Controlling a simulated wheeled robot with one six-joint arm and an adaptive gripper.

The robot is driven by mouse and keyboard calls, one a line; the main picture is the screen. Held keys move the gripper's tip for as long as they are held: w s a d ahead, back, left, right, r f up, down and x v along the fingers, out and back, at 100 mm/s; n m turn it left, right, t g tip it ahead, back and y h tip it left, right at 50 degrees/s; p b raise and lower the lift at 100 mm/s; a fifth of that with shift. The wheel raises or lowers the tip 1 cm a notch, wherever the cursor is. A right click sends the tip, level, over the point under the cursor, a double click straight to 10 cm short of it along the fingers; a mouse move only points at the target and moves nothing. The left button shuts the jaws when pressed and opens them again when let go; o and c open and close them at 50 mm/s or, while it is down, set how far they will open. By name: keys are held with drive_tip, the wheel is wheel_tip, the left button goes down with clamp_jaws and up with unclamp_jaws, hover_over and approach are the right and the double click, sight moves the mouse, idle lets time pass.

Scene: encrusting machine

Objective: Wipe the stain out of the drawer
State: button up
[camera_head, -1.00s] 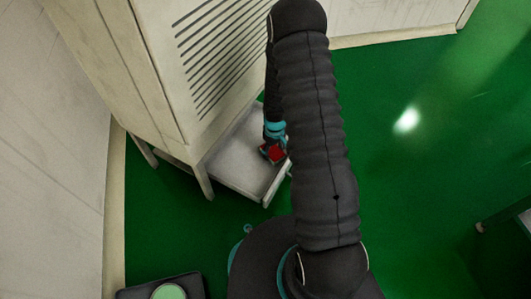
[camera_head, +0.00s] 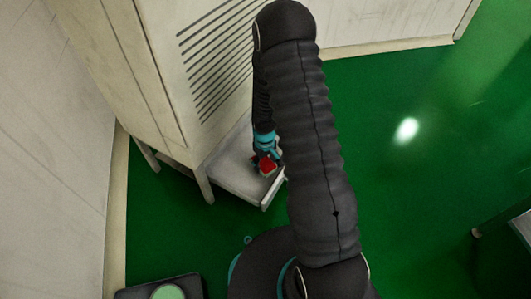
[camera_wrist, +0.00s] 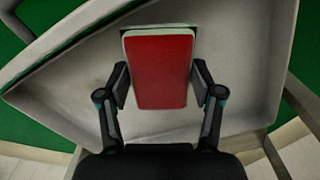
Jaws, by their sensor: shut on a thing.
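The drawer (camera_head: 232,178) is a pale grey open tray, pulled out low from under the white machine. My gripper (camera_wrist: 160,84) is shut on a red block with a pale edge (camera_wrist: 160,62), one finger on each side of it. In the head view my gripper (camera_head: 265,152) reaches down over the drawer, near its front edge, with the red block (camera_head: 267,167) at its tip. In the wrist view the drawer floor (camera_wrist: 235,85) lies behind the block. I cannot tell whether the block touches it. I see no clear stain; my arm and the block hide part of the floor.
The white machine (camera_head: 165,75) with dark vent slots stands above the drawer on legs (camera_head: 204,184). A dark tray with a pale green disc (camera_head: 168,292) is at the bottom left. Green floor (camera_head: 430,170) is open to the right.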

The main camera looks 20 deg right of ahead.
sight(265, 163)
drive_tip(key=shift+r+p, duration=1.15)
drive_tip(key=shift+r, duration=1.15)
